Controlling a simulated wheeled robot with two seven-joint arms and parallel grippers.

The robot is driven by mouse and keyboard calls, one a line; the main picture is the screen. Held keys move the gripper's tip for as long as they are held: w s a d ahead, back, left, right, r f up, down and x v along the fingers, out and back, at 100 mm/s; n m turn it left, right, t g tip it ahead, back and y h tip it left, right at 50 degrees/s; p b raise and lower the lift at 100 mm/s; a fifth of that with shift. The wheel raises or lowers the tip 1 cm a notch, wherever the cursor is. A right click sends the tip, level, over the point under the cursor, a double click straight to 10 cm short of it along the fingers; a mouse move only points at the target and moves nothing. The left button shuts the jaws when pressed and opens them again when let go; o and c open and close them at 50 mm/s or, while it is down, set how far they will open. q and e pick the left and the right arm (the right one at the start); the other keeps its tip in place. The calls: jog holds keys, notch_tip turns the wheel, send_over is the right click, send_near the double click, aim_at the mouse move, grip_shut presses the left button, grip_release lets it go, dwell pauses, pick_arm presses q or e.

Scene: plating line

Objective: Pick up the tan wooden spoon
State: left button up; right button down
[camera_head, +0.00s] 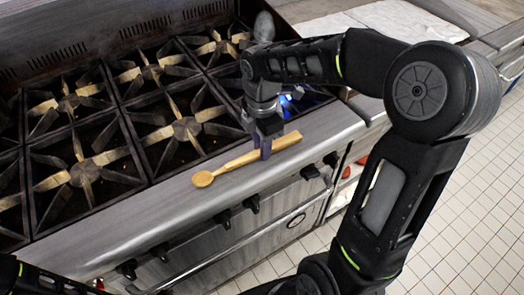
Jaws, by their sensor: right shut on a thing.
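The tan wooden spoon (235,163) lies along the metal front ledge of the stove, its small bowl toward the left and its wide handle toward the right. My right gripper (265,152) points down over the handle and is shut on it. The fingers hide a short part of the handle. The spoon looks to be at ledge height; I cannot tell if it is clear of the surface. My left gripper is out of view; only dark arm parts show at the bottom left.
The stove's burner grates (185,128) stand behind the ledge (150,205). Black knobs (251,203) and an oven handle (240,247) are on the stove's front. A white cloth (400,20) lies on the counter at the back right. Tiled floor (450,230) is at the right.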

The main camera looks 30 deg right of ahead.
jog(key=shift+r, duration=0.15)
jog(key=shift+r, duration=0.45)
jog(key=shift+s+r+b, duration=0.2)
jog(key=shift+r+b, duration=0.05)
jog(key=shift+r, duration=0.35)
jog(key=shift+s+r+b, duration=0.2)
jog(key=shift+r, duration=0.35)
jog(key=s+b, duration=0.2)
jog(key=s, duration=1.5)
jog(key=shift+a+b, duration=0.2)
jog(key=shift+b, duration=0.15)
